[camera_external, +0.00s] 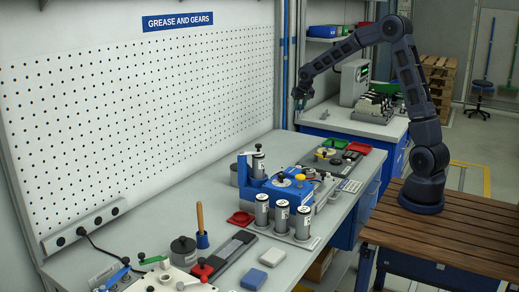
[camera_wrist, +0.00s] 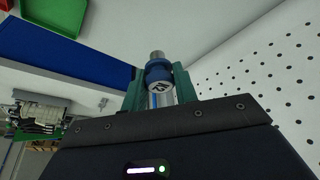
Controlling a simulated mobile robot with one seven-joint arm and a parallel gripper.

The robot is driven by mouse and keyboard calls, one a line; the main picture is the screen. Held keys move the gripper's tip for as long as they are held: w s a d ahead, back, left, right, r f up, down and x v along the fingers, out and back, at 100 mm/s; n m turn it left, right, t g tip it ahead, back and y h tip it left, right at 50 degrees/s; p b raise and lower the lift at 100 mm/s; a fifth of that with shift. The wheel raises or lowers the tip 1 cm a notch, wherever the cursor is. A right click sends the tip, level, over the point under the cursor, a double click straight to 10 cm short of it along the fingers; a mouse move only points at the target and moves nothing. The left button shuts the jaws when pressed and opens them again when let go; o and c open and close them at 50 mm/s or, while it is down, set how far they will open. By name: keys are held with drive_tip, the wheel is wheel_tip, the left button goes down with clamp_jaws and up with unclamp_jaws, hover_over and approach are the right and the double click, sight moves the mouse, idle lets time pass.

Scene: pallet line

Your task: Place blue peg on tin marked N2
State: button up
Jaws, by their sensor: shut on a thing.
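My gripper (camera_external: 299,98) is raised in the air at the far end of the bench, left of the grey machine. In the wrist view its green fingers (camera_wrist: 161,90) are shut on the blue peg (camera_wrist: 159,73), which has a blue collar, a grey metal tip and a pale marked face. Part of the peg is hidden behind the gripper body. Silver tins with labels and dark knobs stand in a row on the bench: a left tin (camera_external: 262,211), a middle tin (camera_external: 281,218) and a right tin (camera_external: 303,223). Another tin (camera_external: 258,167) stands behind. Their marks are too small to read surely.
A blue fixture (camera_external: 257,188) stands close behind the row of tins. The perforated wall (camera_external: 140,110) borders the bench. Green and red bins (camera_external: 359,148) stand beyond the fixture.

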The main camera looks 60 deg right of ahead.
drive_tip(key=w+a+r+n+t+y, duration=0.1)
drive_tip(key=w+a+r+n, duration=0.15)
drive_tip(key=a, duration=0.95)
drive_tip(key=w+a+r+n, duration=0.15)
drive_tip(key=w+a, duration=0.25)
drive_tip(key=a, duration=0.9)
drive_tip(key=s+a+r+n+y, duration=0.1)
drive_tip(key=a+r+n, duration=0.1)
drive_tip(key=a, duration=1)
drive_tip(key=s+a+r+n+y, duration=0.1)
drive_tip(key=s+a+r, duration=0.1)
drive_tip(key=a, duration=1.1)
drive_tip(key=f, duration=1.9)
drive_tip(key=shift+w+f, duration=0.15)
drive_tip(key=shift+w, duration=0.1)
drive_tip(key=shift+f, duration=0.2)
drive_tip(key=o, duration=1)
drive_tip(key=shift+c, duration=0.2)
drive_tip(key=shift+r, duration=0.1)
drive_tip(key=v, duration=1.2)
